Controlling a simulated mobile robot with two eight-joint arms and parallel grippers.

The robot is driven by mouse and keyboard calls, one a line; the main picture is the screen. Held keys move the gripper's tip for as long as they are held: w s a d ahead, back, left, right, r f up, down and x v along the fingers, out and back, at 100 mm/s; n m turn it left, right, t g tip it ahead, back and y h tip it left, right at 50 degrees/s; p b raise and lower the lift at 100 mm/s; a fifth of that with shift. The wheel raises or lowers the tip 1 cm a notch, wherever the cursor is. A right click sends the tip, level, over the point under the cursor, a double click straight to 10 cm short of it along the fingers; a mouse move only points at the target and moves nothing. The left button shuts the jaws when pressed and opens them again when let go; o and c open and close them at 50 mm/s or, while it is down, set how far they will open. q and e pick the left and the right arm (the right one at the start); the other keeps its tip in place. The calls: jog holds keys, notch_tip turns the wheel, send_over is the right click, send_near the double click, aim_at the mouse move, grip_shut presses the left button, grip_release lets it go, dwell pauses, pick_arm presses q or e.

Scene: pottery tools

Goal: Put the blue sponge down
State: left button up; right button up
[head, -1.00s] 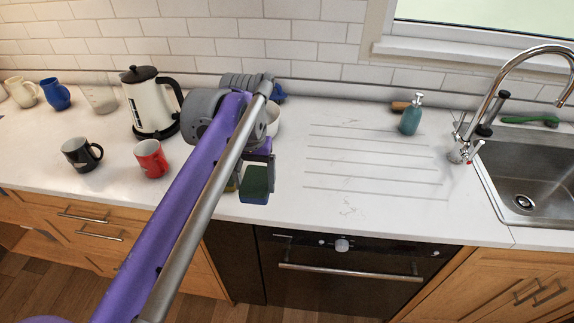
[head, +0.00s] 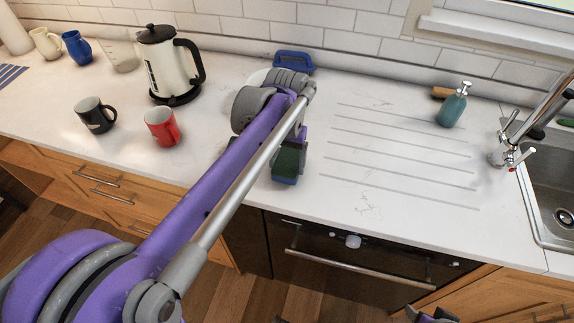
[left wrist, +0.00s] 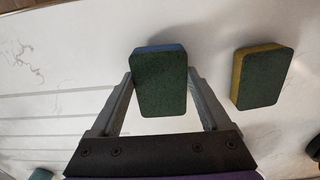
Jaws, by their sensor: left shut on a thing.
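The blue sponge has a dark green scouring face and a blue body. In the left wrist view the blue sponge (left wrist: 160,84) is between the two fingers of my left gripper (left wrist: 162,100), which is shut on it. In the head view my left gripper (head: 291,148) holds the blue sponge (head: 286,166) at the counter's front part. Whether the sponge touches the counter I cannot tell. A part of my right arm shows at the bottom edge of the head view, too cut off to read its jaws.
A yellow and green sponge (left wrist: 262,78) lies beside the held one. A red mug (head: 162,127), black mug (head: 95,116) and kettle (head: 168,66) stand left. A soap bottle (head: 452,106) stands right, near the sink (head: 548,190). The grooved counter (head: 400,150) is clear.

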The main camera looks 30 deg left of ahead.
aim_at(286, 165)
pick_arm(q)
jog(key=shift+f, duration=0.65)
jog(key=o, duration=0.3)
jog(key=shift+f, duration=0.15)
jog(key=o, duration=0.3)
jog(key=shift+r, duration=0.25)
notch_tip(286, 165, up, 12)
jog(key=p, duration=0.1)
